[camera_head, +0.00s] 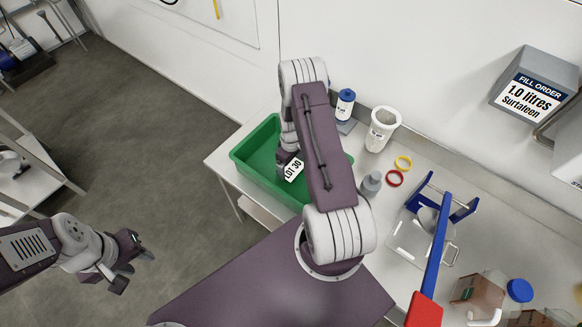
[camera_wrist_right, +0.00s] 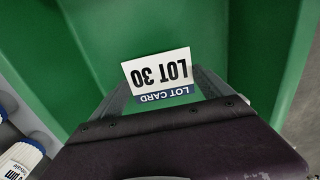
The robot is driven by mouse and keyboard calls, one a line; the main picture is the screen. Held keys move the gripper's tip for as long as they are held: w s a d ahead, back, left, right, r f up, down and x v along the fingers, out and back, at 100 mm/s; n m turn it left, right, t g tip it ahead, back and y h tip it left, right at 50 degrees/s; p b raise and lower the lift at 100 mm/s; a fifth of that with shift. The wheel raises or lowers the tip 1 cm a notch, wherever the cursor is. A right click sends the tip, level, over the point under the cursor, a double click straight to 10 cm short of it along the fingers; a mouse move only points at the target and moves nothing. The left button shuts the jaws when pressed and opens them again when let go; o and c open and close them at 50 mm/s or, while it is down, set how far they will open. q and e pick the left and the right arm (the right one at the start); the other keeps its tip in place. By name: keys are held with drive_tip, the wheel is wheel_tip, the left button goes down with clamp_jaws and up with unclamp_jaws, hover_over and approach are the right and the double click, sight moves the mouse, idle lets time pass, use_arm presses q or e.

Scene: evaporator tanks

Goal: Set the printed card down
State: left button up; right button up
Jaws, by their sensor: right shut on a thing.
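The printed card (camera_head: 293,169) is white with "LOT 30" on it. In the right wrist view the card (camera_wrist_right: 158,72) shows upside down, with a blue "LOT CARD" strip along its near edge. My right gripper (camera_wrist_right: 165,92) is shut on the card and holds it over the inside of a green tray (camera_head: 249,167). I cannot tell whether the card touches the tray floor. The right arm hides part of the tray in the head view. My left gripper (camera_head: 132,270) is at the lower left, over the floor, with its fingers apart and nothing between them.
The tray stands at the left end of a white bench (camera_head: 403,243). A blue-framed stand (camera_head: 433,225) is further right.

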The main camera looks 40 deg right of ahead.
sight(291, 168)
wheel_tip(291, 168, down, 2)
drive_tip(key=shift+f, duration=0.25)
